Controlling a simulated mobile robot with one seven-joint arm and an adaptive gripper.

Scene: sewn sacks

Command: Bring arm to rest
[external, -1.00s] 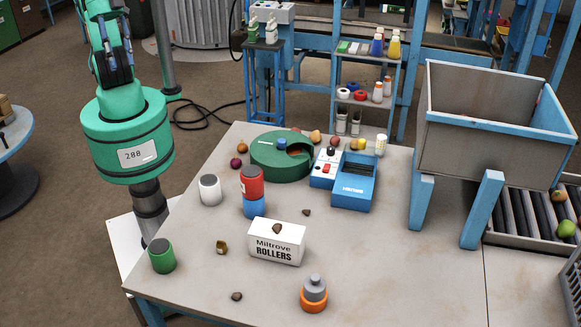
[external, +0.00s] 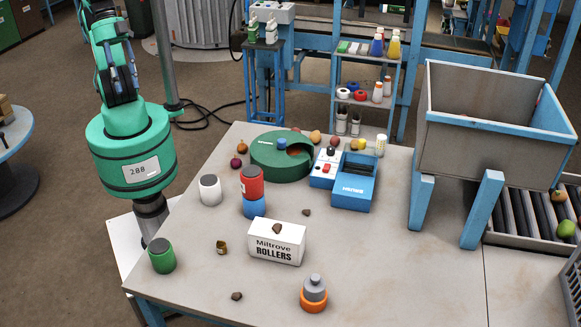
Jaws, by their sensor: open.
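My green arm rises at the left edge of the table (external: 370,262). It stands on a dark column, with the shoulder drum marked 288 low down and the upper links folded above it. The arm runs up to the top edge of the picture. Dark parts show between the green links, but I cannot make out my gripper or any fingertips there. No part of the arm is over the middle of the table, and nothing on the table is seen to be held.
Near the arm are a green can (external: 162,256), a white can (external: 210,190) and a red can (external: 252,182) atop a blue one. A white Miltrove Rollers box (external: 277,242) stands mid-table. A grey bin (external: 480,140) on blue legs stands at the right.

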